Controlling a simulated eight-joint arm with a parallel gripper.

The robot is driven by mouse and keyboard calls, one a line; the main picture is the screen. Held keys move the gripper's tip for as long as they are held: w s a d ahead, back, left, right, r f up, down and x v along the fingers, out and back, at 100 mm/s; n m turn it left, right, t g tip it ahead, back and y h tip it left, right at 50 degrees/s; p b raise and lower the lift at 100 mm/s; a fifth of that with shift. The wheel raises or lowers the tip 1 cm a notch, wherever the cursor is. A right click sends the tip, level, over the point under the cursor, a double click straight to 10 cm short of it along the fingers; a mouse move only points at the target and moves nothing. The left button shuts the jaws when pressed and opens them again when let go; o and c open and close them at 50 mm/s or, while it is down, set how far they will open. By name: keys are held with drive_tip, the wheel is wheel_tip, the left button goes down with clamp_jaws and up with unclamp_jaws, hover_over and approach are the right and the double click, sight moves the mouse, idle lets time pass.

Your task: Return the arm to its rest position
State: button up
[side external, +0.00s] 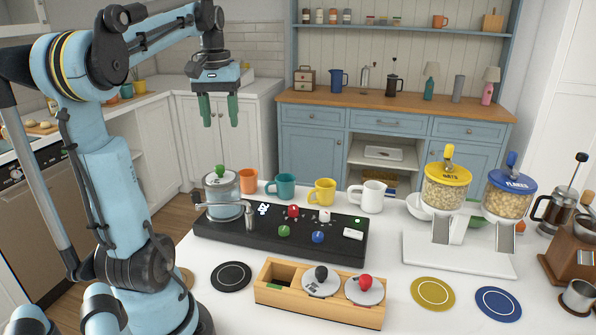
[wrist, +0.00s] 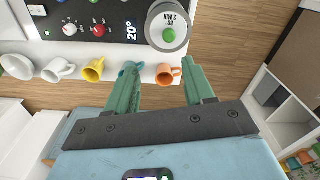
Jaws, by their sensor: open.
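My gripper (side external: 219,110) is raised high above the back left of the white counter. Its two green fingers point down and are apart, with nothing between them. In the wrist view the open fingers (wrist: 167,82) show with floor and the counter edge beyond them. My blue arm rises at the left of the side view and bends over at the top. No object touches the fingers.
Below stand a black control panel (side external: 340,246) with a lidded pot (side external: 222,196), several mugs including an orange one (side external: 248,181), and a wooden box (side external: 270,299) with knobbed discs. Two dispensers (side external: 445,187) stand at right. The air around my gripper is clear.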

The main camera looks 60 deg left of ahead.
drive_tip(key=w+d+f+m+t, duration=0.2)
drive_tip(key=d+f+m, duration=0.2)
drive_tip(key=d, duration=0.5)
drive_tip(key=w+d+f+m+t, duration=0.2)
drive_tip(key=w+d+f+m, duration=0.1)
drive_tip(key=d, duration=0.7)
drive_tip(key=w+d+f+m+t, duration=0.2)
drive_tip(key=d+f+m, duration=0.3)
drive_tip(key=d, duration=0.4)
drive_tip(key=shift+w+d+f+t, duration=0.35)
drive_tip(key=shift+f+t, duration=0.15)
drive_tip(key=shift+f, duration=0.15)
drive_tip(key=shift+a, duration=0.1)
